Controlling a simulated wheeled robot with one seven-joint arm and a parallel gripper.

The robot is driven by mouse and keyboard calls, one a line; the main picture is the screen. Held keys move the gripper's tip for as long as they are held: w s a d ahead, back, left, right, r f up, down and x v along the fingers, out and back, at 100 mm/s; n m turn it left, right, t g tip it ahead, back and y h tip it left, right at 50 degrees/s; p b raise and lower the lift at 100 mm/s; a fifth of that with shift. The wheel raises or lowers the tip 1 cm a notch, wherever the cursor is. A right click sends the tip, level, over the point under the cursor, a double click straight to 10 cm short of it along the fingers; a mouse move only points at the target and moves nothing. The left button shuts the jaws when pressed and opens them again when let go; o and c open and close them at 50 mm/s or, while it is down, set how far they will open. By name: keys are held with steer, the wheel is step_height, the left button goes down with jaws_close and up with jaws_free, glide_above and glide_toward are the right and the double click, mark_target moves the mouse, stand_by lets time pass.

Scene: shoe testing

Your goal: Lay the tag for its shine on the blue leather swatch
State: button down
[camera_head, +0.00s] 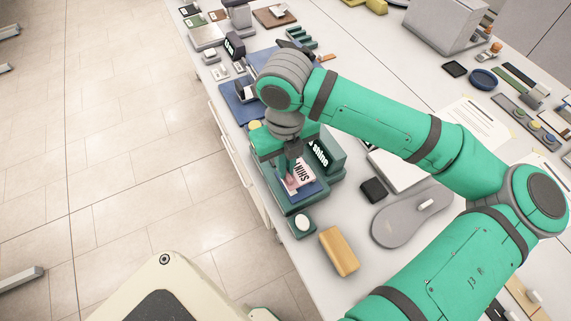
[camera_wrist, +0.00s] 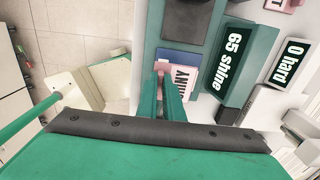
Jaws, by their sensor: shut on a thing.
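My gripper (camera_head: 287,172) points down and is shut on a pink and white tag (camera_head: 299,177) with dark lettering that seems to read "SHINY". The tag is over the blue leather swatch (camera_head: 311,192), which lies in a dark green tester base; whether they touch I cannot tell. In the wrist view the green fingers (camera_wrist: 164,80) hold the tag (camera_wrist: 184,84) by its pink end, and part of the blue swatch (camera_wrist: 174,60) shows beyond it. The tester's display (camera_head: 322,152) reads "65 shine" in the wrist view (camera_wrist: 229,62).
Another display (camera_wrist: 291,63) reads "0 hard". A green block with a white knob (camera_head: 302,223) and a tan block (camera_head: 339,251) stand in front of the tester. A grey sole-shaped plate (camera_head: 400,222) and a small black block (camera_head: 373,190) lie to the right.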

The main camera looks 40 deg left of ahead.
steer(key=shift+s, duration=0.1)
stand_by(0.3)
steer(key=shift+f, duration=2.05)
steer(key=c, duration=1.8)
jaws_free()
step_height(320, 180, up, 11)
steer(key=shift+f, duration=0.1)
